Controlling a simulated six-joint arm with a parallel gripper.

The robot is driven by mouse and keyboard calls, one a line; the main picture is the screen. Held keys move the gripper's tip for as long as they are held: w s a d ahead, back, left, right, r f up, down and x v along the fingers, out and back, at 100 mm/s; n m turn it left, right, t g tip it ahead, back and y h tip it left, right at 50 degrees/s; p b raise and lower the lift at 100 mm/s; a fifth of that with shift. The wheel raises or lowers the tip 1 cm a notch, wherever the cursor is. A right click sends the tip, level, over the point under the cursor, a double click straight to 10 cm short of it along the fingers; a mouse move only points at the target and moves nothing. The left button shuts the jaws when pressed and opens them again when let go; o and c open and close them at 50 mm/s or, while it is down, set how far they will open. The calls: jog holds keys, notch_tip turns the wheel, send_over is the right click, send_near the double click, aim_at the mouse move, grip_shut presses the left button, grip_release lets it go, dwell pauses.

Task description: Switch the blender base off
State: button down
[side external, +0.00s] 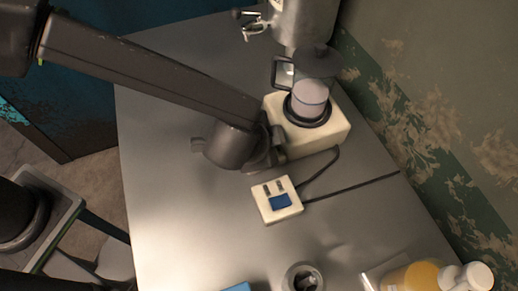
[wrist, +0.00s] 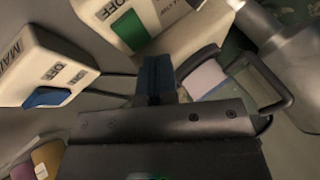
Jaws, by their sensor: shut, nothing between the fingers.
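The cream blender base (side external: 335,131) stands at the right of the metal table, with a clear jug (side external: 311,92) holding pale liquid on it. In the wrist view the base (wrist: 172,14) shows a green rocker switch (wrist: 129,31) beside the word OFF. I cannot tell which way the rocker is tipped. My gripper (wrist: 156,64) is shut and empty, its dark blue fingertips just below the green switch in the picture. I cannot tell whether they touch the base. In the side view my wrist is beside the base's left side, and the fingertips are hidden.
A cream switch box (side external: 267,209) with a blue rocker (side external: 281,201) lies in front of the base, with cables running right. A metal machine (side external: 300,22) stands behind. A round metal container (side external: 302,277) and bottles (side external: 422,276) are at the front. The table's left side is clear.

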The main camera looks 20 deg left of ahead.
jog(key=shift+w+d+r, duration=0.1)
jog(key=shift+r, duration=0.9)
jog(key=shift+w+d+r, duration=0.1)
jog(key=shift+r, duration=0.85)
jog(key=shift+a+r, duration=0.1)
jog(key=shift+a, duration=0.05)
jog(key=s+a+r+n+g+y, duration=0.1)
jog(key=a+r+n, duration=0.2)
jog(key=a+r, duration=0.5)
jog(key=s+a+r+n+g, duration=0.1)
jog(key=a+r+n, duration=0.2)
jog(key=a, duration=1)
jog(key=s+a+r+n, duration=0.2)
jog(key=s+a+n, duration=0.3)
jog(key=s+a, duration=0.6)
jog(key=shift+s+r+h, duration=0.15)
jog(key=shift+s+h, duration=0.15)
jog(key=shift+s, duration=0.25)
